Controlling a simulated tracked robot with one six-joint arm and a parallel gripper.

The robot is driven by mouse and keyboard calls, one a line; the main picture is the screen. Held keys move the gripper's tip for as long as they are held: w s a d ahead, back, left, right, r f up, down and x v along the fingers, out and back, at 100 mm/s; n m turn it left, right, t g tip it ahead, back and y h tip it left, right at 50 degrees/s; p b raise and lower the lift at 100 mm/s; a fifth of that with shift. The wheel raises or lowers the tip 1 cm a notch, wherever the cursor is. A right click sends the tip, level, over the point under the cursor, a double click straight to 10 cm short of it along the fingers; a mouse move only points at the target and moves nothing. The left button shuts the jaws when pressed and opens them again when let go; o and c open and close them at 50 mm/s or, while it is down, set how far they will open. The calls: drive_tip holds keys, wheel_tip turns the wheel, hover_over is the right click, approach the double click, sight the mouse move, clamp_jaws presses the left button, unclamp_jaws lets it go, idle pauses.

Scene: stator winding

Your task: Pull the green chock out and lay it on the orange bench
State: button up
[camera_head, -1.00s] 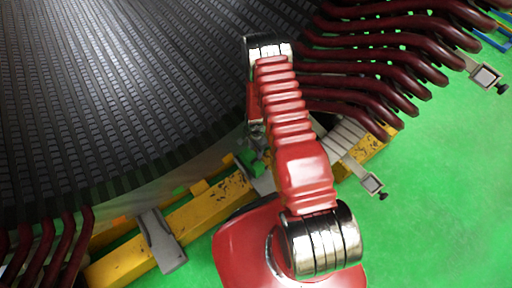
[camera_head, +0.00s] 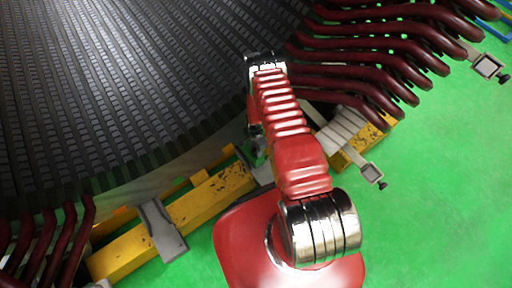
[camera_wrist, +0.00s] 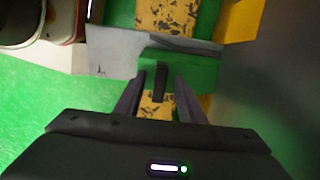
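The green chock (camera_wrist: 200,72) shows in the wrist view as a green block between a grey plate and a worn yellow beam, with a short dark upright tab (camera_wrist: 161,78) on it. My gripper (camera_wrist: 158,86) is open. Its two dark fingers stand on either side of the tab, with a gap visible on both sides. I cannot tell whether the fingertips touch the block. In the head view my arm covers the gripper and most of the chock's area. I cannot make out a separate orange bench; only yellow-orange beams show.
The yellow beam (camera_head: 215,198) runs beside the large dark slotted stator (camera_head: 110,100), with a grey bracket (camera_head: 162,230) across it. Dark red bent coil bars (camera_head: 400,45) stick out at the upper right. The green floor (camera_head: 440,200) is clear at the right.

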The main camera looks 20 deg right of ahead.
drive_tip(key=shift+f, duration=0.1)
clamp_jaws()
idle(0.5)
